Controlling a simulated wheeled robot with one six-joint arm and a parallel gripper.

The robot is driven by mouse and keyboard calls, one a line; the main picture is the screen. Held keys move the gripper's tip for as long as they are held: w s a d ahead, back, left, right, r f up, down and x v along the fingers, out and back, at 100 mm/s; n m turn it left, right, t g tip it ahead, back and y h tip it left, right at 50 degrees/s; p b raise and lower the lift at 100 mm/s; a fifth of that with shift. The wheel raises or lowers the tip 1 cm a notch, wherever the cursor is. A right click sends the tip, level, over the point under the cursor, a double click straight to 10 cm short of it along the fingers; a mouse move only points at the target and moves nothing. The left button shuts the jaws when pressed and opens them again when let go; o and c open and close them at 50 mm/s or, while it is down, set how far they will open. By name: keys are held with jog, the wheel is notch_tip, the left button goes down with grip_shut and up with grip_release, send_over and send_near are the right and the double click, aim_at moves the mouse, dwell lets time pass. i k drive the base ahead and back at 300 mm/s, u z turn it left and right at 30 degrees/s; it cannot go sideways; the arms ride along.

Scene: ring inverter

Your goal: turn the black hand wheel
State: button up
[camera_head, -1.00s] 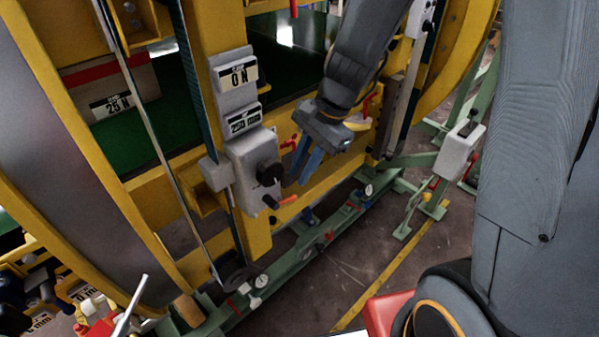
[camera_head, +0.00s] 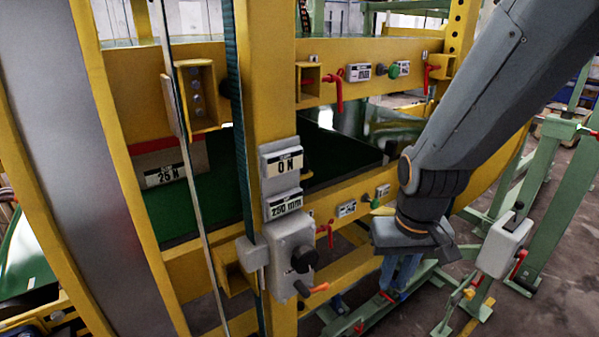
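A black round knob (camera_head: 304,258) sits on the front of a grey box (camera_head: 288,240) on the yellow upright. It is the only black wheel-like part I make out, and I cannot tell whether it is the hand wheel. An orange-tipped handle (camera_head: 314,289) sticks out below it. My gripper (camera_head: 398,282) hangs to the right of the knob, apart from it, with its blue fingers pointing down. The fingers overlap in this view, so their gap is unclear. I see nothing held between them.
Labels reading 0 N (camera_head: 284,163) and 250 mm (camera_head: 283,204) are above the box. Red levers (camera_head: 328,233) stick out from the yellow beams. A grey box on a green stand (camera_head: 505,245) stands to the right. Green floor beams (camera_head: 350,315) run below.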

aim_at(304, 258)
jog(key=u, duration=1.25)
jog(key=k, duration=0.5)
jog(key=z, duration=1.05)
jog(key=i, duration=0.6)
jog(key=u, duration=0.95)
